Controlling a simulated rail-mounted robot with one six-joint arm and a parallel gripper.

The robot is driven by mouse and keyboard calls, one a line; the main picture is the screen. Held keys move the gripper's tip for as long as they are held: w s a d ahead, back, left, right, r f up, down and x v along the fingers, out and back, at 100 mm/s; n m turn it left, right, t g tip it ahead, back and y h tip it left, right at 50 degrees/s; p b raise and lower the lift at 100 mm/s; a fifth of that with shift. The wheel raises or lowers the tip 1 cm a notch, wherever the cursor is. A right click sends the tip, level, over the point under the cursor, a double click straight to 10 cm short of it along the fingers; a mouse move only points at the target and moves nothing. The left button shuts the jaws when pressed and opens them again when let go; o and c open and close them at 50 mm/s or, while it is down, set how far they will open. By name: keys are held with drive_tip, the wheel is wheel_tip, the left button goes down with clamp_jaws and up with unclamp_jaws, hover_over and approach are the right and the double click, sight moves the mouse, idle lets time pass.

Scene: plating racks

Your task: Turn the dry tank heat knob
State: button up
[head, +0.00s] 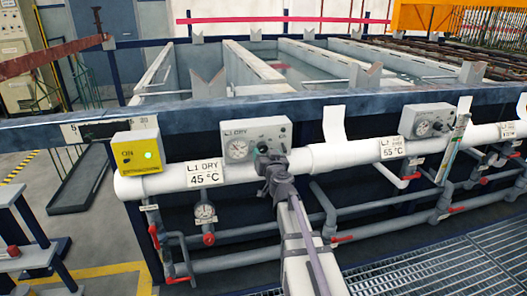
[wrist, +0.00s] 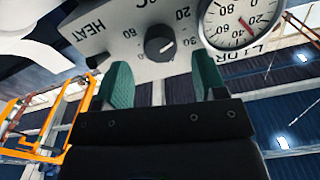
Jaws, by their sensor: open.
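The dry tank control box (head: 240,139), marked L1 DRY, sits on the white pipe, with a 45 °C label (head: 206,174) below it. In the wrist view its panel (wrist: 115,30) is upside down. The dark round heat knob (wrist: 159,44) has a white pointer line and a printed scale around it, with the word HEAT beside it. My gripper (head: 270,158) is in front of the box's right part and hides the knob in the head view. In the wrist view my gripper (wrist: 160,82) is open, its green pads apart with the knob beyond and between them. I see no contact.
A yellow box (head: 136,153) with a green light stands left on the pipe (head: 330,156). Another dial box (head: 426,121) stands right. Red-handled valves (head: 208,238) and grey pipes lie below. V-shaped supports (head: 209,90) line the tank rim above.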

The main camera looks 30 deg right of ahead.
sight(263, 149)
drive_tip(key=x, duration=0.3)
drive_tip(key=shift+w+d, duration=0.1)
drive_tip(key=shift+w, duration=0.3)
drive_tip(key=shift+s, duration=0.1)
drive_tip(key=c, duration=0.9)
